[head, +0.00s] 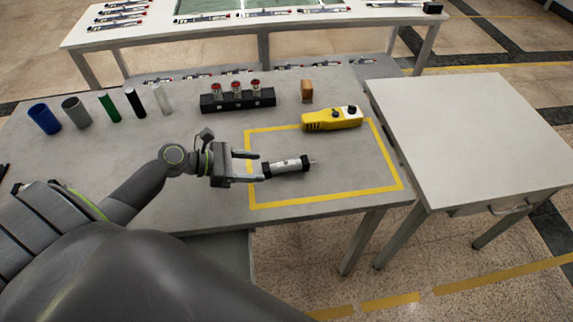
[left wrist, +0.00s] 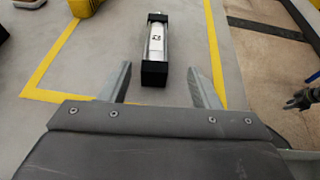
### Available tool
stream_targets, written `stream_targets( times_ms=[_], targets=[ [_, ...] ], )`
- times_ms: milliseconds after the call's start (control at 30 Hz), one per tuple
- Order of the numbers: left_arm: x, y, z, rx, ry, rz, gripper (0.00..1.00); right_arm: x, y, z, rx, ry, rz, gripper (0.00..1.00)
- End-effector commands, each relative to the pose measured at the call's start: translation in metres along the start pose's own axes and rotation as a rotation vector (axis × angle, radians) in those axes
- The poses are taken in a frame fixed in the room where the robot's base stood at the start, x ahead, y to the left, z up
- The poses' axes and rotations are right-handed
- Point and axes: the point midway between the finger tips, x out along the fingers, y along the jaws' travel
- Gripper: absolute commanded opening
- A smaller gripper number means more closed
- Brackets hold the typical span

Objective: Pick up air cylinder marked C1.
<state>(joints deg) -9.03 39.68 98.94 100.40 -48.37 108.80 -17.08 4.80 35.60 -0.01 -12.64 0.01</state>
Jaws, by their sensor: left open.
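The air cylinder (head: 288,165) is a silver tube with black end caps and a thin rod at its far end. It lies inside the yellow-outlined area of the grey table. In the left wrist view the cylinder (left wrist: 156,44) carries a dark mark on a white label, too blurred to read surely. My left gripper (head: 259,167) is open, low at the cylinder's near end. In the left wrist view its fingers (left wrist: 160,76) stand apart on either side of the near black cap, with gaps on both sides. A dark shape at that view's right edge looks like my right gripper (left wrist: 301,99).
A yellow tool (head: 332,119) lies at the back of the yellow outline (head: 325,199). Behind are a wooden block (head: 306,91) and a black rack (head: 238,103) with red-topped parts. Several coloured tubes stand at left. A bare white table (head: 470,135) adjoins at right.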

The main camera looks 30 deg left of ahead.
Motion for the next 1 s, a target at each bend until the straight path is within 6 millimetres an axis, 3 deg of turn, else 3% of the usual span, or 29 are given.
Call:
stream_targets(
  times_ms=[100, 367, 700, 1000],
  targets=[
    [0.015, 0.0, 0.001, -0.001, -0.003, 0.001, 0.56, -0.003, -0.002, 0.0, 0.001, 0.0, -0.003, 0.32],
    [0.029, 0.001, 0.0, 0.0, -0.001, 0.0, 0.56, -0.004, -0.007, 0.0, 0.004, 0.0, -0.009, 0.32],
    [0.072, 0.006, -0.002, 0.0, -0.002, -0.001, 0.56, -0.011, -0.005, 0.0, 0.003, -0.001, -0.008, 0.32],
    [0.075, 0.006, -0.003, 0.001, 0.0, 0.0, 0.56, -0.01, -0.002, 0.001, 0.002, -0.002, -0.003, 0.32]
  ],
)
